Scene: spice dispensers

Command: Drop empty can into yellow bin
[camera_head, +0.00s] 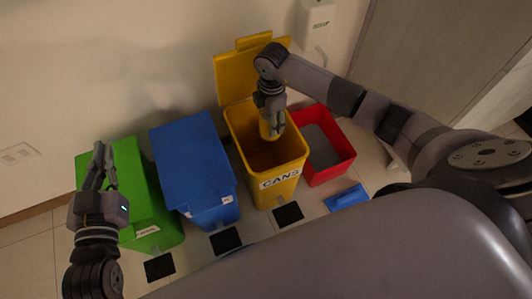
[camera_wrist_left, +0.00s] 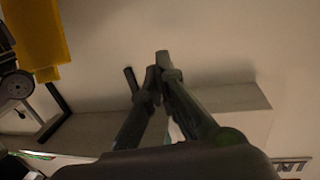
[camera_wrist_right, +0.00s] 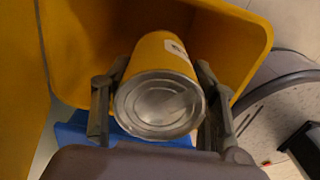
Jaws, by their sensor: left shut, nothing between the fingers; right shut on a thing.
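The yellow bin (camera_head: 285,184) labelled CANS stands open against the wall, with its lid (camera_head: 236,76) tilted up behind it. My right gripper (camera_head: 270,120) reaches down over the bin's opening. It is shut on a yellow can (camera_head: 270,131). In the right wrist view the can (camera_wrist_right: 158,55) sits between both fingers (camera_wrist_right: 158,105), its silver end facing the camera, with the yellow bin wall (camera_wrist_right: 235,45) around and behind it. My left gripper (camera_head: 104,150) is shut and empty above the green bin; its fingers (camera_wrist_left: 157,65) meet in the left wrist view.
A closed blue bin (camera_head: 190,150) and a green bin (camera_head: 150,195) stand left of the yellow one. An open red bin (camera_head: 335,170) stands to its right. Black pedals (camera_head: 288,214) and a blue flat piece (camera_head: 346,197) lie in front. A wall dispenser (camera_head: 318,25) hangs behind.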

